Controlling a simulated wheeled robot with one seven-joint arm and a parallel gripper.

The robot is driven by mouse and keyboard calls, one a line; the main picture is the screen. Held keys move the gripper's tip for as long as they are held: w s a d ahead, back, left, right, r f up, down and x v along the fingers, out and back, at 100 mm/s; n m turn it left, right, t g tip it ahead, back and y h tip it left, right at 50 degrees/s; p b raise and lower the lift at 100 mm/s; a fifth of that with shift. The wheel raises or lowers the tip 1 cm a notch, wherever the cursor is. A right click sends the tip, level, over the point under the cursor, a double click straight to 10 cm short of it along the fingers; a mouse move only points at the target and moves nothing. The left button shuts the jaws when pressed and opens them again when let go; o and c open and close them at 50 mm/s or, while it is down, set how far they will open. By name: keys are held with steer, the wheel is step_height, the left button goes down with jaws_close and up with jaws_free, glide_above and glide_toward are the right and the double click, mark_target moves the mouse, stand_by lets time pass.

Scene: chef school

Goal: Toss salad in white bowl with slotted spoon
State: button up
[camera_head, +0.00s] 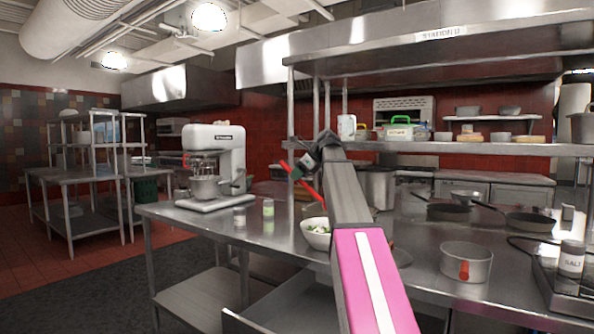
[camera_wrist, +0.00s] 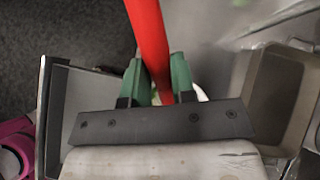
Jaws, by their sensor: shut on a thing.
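The white bowl (camera_head: 314,241) stands on the steel counter, with green and white salad (camera_head: 320,229) in it. My arm hides its right side in the head view. My gripper (camera_head: 304,166) is above the bowl and shut on the red handle of the slotted spoon (camera_head: 308,190). The handle slants down to the right toward the bowl; its lower end is hidden behind my arm. In the wrist view the green fingers of my gripper (camera_wrist: 158,78) close around the red spoon handle (camera_wrist: 148,35).
A stand mixer (camera_head: 215,160) and two small jars (camera_head: 268,208) stand on the counter (camera_head: 262,230) left of the bowl. A pot with a red handle (camera_head: 466,262), pans (camera_head: 528,223) and a salt shaker (camera_head: 571,258) are at the right. A shelf (camera_head: 450,148) hangs above.

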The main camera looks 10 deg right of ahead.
step_height(320, 180, down, 8)
steer(key=shift+f, duration=0.25)
stand_by(0.5)
steer(key=shift+w+d, duration=0.1)
stand_by(0.4)
